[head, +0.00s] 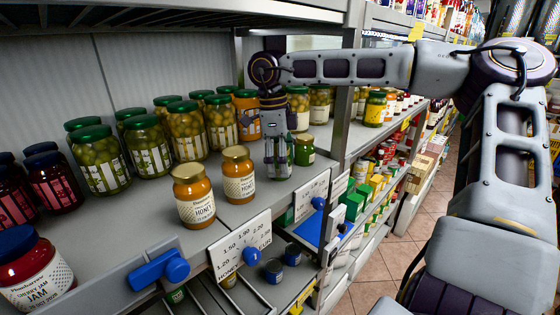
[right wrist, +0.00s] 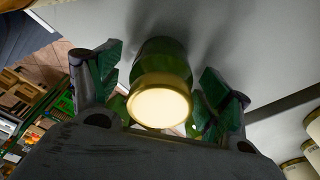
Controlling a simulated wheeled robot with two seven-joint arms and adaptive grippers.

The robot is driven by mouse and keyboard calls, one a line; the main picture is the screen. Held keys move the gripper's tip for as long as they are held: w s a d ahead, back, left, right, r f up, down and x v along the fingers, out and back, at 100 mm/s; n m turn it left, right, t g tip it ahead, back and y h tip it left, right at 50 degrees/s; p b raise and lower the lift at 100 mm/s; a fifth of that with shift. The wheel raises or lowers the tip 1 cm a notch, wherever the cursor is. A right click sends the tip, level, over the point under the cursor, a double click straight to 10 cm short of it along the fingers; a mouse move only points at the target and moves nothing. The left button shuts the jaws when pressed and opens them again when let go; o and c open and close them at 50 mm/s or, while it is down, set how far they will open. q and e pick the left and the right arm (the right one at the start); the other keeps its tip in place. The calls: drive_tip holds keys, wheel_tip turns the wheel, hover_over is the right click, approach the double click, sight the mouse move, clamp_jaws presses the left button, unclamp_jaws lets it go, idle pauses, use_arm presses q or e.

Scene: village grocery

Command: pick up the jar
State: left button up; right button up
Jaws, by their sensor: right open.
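My right gripper (head: 278,150) points down over the shelf and is open. In the right wrist view, a jar (right wrist: 160,103) with a pale gold lid and dark green sides stands between its two spread fingers (right wrist: 160,90). I see a gap between the jar and each finger. In the head view the fingers largely hide that jar. My left gripper is not in view.
Several green-lidded olive jars (head: 99,160) stand in rows behind, with dark red jars (head: 55,183) at left. A cherry jam jar (head: 32,268) is at the near left. Price signs (head: 240,244) line the front edge. An upright post (head: 343,110) stands right of the gripper.

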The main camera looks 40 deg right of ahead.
drive_tip(key=shift+f, duration=0.55)
drive_tip(key=c, duration=1.3)
